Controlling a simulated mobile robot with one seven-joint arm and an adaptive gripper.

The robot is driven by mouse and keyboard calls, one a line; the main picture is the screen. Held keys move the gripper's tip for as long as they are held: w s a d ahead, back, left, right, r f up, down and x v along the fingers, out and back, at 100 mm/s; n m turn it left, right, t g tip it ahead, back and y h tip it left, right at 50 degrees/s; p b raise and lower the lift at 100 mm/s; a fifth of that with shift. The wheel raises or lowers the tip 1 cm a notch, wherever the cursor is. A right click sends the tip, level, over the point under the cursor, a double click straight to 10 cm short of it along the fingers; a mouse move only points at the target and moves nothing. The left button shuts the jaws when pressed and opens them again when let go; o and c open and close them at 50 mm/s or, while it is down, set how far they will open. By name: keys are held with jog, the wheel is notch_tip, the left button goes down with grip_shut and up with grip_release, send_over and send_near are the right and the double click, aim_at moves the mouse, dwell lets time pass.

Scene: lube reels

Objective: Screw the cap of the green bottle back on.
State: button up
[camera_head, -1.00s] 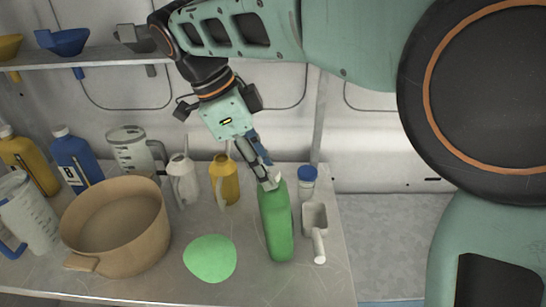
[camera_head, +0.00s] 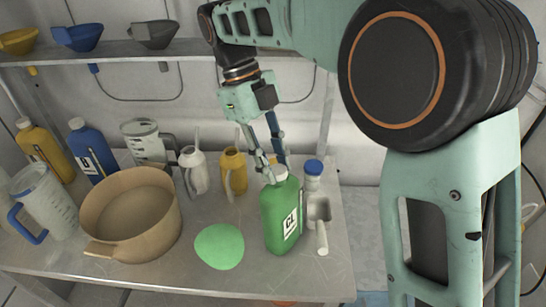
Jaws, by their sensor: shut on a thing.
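The green bottle (camera_head: 281,222) stands upright near the front right of the metal table, its white label partly facing me. My gripper (camera_head: 273,172) comes down from above, with one finger on each side of the bottle's top. It is shut on the small cap (camera_head: 274,174) at the bottle's mouth. The fingers hide much of the cap, and I cannot tell how far it is threaded.
A white scoop (camera_head: 320,222) and a blue-lidded jar (camera_head: 313,172) stand close to the bottle's right. A green patch (camera_head: 219,246) lies to its left, beside a tan pot (camera_head: 131,215). Oil cans (camera_head: 234,173), jugs and bottles line the back left.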

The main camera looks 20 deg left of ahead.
jog(key=shift+r+m+g, duration=0.1)
jog(key=shift+m+g, duration=0.2)
jog(key=shift+m, duration=0.5)
jog(key=o, duration=1.2)
jog(key=shift+c, duration=0.2)
jog(key=shift+o, duration=0.7)
jog(key=shift+o, duration=0.9)
